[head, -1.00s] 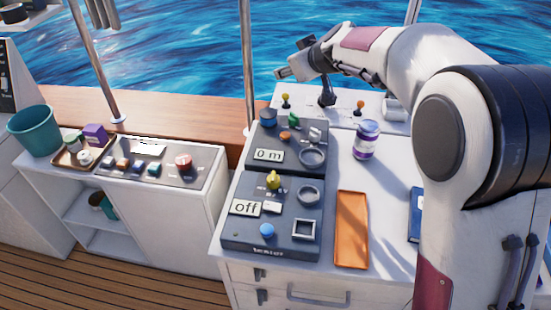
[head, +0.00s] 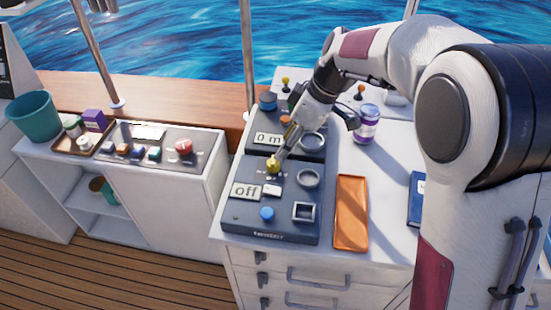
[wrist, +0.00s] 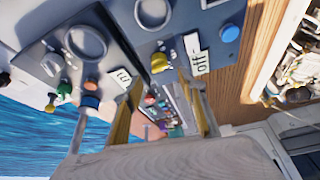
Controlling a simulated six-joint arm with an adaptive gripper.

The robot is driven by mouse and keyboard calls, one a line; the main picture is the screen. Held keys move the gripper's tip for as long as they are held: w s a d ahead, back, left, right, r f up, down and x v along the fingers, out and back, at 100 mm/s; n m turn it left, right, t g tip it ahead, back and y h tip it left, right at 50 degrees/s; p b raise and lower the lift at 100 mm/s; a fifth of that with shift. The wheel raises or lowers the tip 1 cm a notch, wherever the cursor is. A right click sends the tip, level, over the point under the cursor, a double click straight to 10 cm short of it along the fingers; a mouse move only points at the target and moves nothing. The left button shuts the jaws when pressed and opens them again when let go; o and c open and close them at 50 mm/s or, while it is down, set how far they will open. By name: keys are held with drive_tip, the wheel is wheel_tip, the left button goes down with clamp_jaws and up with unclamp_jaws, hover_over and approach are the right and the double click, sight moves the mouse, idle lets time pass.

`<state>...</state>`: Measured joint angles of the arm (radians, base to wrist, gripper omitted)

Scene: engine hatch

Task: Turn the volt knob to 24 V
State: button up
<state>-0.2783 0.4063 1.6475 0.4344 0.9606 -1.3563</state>
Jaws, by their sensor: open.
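The yellow knob (head: 273,165) stands on the front dark panel (head: 285,222), above a label reading "off" (head: 246,191). In the wrist view the yellow knob (wrist: 160,62) is near the tips of my gripper, beside the "off" label (wrist: 197,54). I cannot tell whether a fingertip touches the knob.
The rear panel has a "0 m" label (head: 268,139). A jar (head: 367,124) and an orange tray (head: 351,213) stand to the right.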

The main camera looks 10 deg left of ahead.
sight(275, 163)
drive_tip(key=shift+a+f, duration=0.1)
drive_tip(key=shift+f, duration=0.05)
drive_tip(key=shift+x, duration=3.75)
drive_tip(key=shift+w, duration=0.1)
drive_tip(key=c, duration=1.1)
